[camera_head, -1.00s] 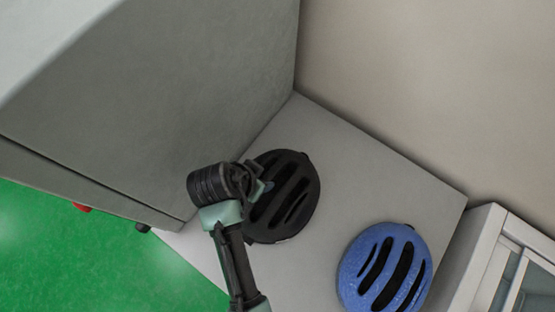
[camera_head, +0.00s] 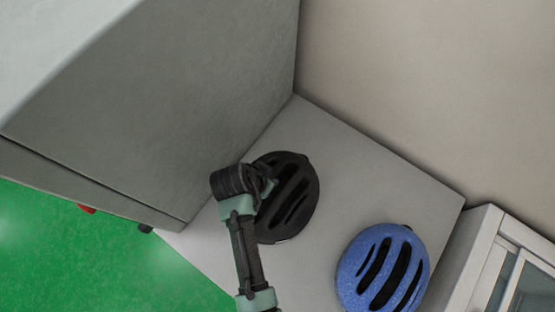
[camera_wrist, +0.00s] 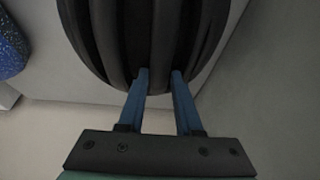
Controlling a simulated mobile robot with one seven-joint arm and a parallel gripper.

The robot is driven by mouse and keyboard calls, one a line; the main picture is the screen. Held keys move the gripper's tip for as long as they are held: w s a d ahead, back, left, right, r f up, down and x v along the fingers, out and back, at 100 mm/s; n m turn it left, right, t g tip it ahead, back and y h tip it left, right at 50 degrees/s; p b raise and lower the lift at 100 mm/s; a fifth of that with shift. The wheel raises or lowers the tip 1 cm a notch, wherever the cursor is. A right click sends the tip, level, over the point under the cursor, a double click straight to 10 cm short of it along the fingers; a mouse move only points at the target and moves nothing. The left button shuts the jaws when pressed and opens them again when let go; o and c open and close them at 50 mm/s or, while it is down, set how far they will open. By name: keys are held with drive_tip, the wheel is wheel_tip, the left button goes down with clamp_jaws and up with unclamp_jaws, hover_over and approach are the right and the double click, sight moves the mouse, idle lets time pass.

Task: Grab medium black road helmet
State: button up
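The black helmet (camera_head: 295,205) lies dome up on a light grey surface in the head view, with long vent slots between its ribs. It fills the top of the wrist view (camera_wrist: 103,40). My gripper (camera_wrist: 159,73) has two blue fingers, apart, with their tips at the near edge of the helmet, one on each side of a middle rib. I cannot tell whether the tips touch it. In the head view, my arm hides the helmet's left side and the fingertips are mostly hidden.
A blue speckled helmet (camera_head: 383,268) sits to the right on the same surface (camera_head: 345,165). A tall grey cabinet (camera_head: 190,110) stands close on the left. A wall (camera_head: 430,90) is behind, and a white glass-fronted cabinet (camera_head: 490,250) is at the right.

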clamp_jaws()
idle(1.1)
